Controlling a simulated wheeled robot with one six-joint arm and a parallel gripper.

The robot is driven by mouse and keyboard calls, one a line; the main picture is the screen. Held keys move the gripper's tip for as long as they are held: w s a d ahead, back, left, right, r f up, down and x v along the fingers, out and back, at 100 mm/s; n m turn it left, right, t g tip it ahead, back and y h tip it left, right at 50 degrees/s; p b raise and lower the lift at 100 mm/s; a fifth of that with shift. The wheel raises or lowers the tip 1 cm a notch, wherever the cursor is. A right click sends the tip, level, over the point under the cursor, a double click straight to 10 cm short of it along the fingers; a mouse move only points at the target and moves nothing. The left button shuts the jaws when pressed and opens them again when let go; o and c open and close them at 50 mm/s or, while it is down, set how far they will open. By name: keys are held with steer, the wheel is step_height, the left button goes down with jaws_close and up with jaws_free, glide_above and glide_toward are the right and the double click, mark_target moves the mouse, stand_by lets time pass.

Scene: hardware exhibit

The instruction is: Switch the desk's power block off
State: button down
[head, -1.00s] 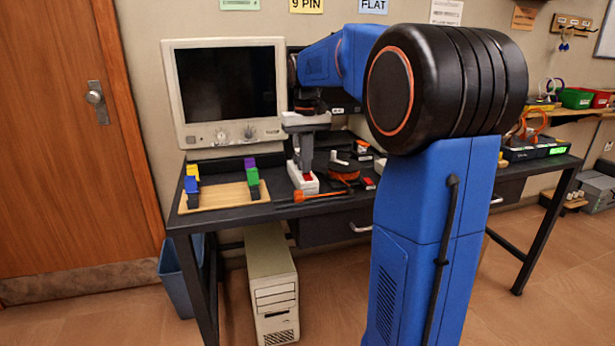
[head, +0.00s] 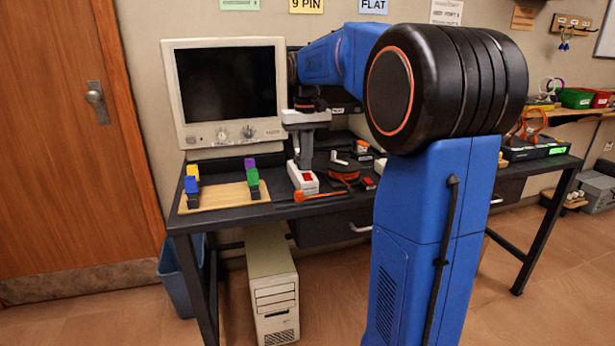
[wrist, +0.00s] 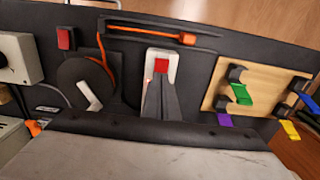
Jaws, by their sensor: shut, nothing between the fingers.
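The power block is a white block (head: 303,185) with a red rocker switch (head: 308,178), lying on the dark desk (head: 240,216). In the wrist view the white block (wrist: 150,70) and red switch (wrist: 161,65) show just beyond my fingertips. My gripper (head: 305,168) is shut and empty, pointing down over the rear part of the block; its fingertips also show in the wrist view (wrist: 159,82). The fingers hide the block's rear part. I cannot tell whether the tips touch it, or which way the rocker is tipped.
A wooden board (head: 225,197) with coloured clips lies left. A monitor (head: 226,90) stands behind. A small red piece (wrist: 66,38) also lies on the desk.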

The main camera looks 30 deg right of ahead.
steer(key=shift+r, duration=2.85)
steer(key=s+a+f+n+t, duration=0.1)
steer(key=s+a+f, duration=0.4)
steer(key=s, duration=0.5)
steer(key=s+a+f+n+t, duration=0.1)
steer(key=s+a+f+t, duration=0.1)
steer(key=s+a+f, duration=0.3)
steer(key=s+a+f+n+t, duration=0.1)
steer(key=s+a+f, duration=0.4)
steer(key=s+f, duration=0.4)
steer(key=s, duration=0.6)
steer(key=shift+s+a+f+t, duration=0.15)
steer(key=shift+a+f+t, duration=0.1)
steer(key=shift+a+t, duration=0.15)
step_height(320, 180, up, 27)
steer(key=n+g, duration=0.3)
steer(key=n, duration=1.2)
glide_above(306, 174)
steer(key=s, duration=0.2)
steer(key=shift+s+a+f, duration=0.1)
steer(key=shift+a+f, duration=0.05)
